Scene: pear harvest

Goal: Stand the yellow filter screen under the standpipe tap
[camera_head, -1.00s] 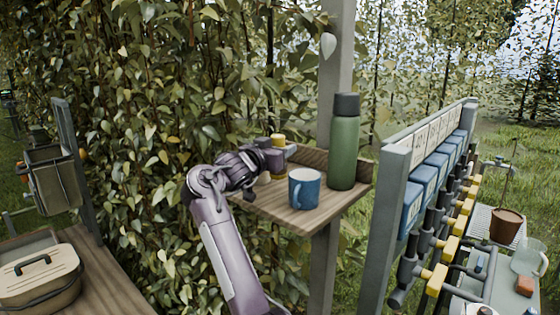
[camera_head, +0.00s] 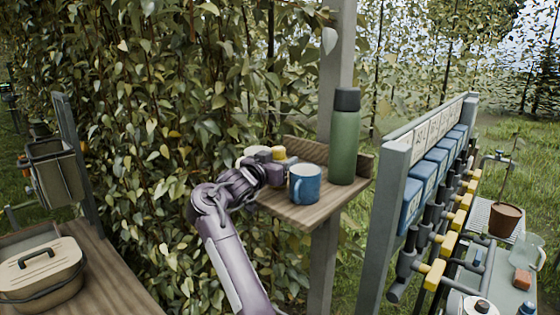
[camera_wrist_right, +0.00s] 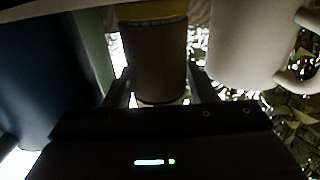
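The yellow filter screen (camera_head: 279,153) is at the left end of the small wooden shelf, its yellow rim showing above my right gripper (camera_head: 272,168). In the right wrist view, the screen (camera_wrist_right: 154,58) is a dark brown cylinder with a yellow rim. It stands upright between the two fingers, which appear shut on it. Whether its base touches the shelf is hidden. The standpipe tap (camera_head: 497,157) is at the far right, beyond the blue-box panel. My left gripper is not in view.
A blue mug (camera_head: 305,184) and a green bottle (camera_head: 344,140) stand right of my gripper on the shelf (camera_head: 310,212). A white mug (camera_wrist_right: 245,45) is close on the other side. A grey post and panel (camera_head: 392,200) lie between shelf and tap. A brown pot (camera_head: 503,219) stands below the tap.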

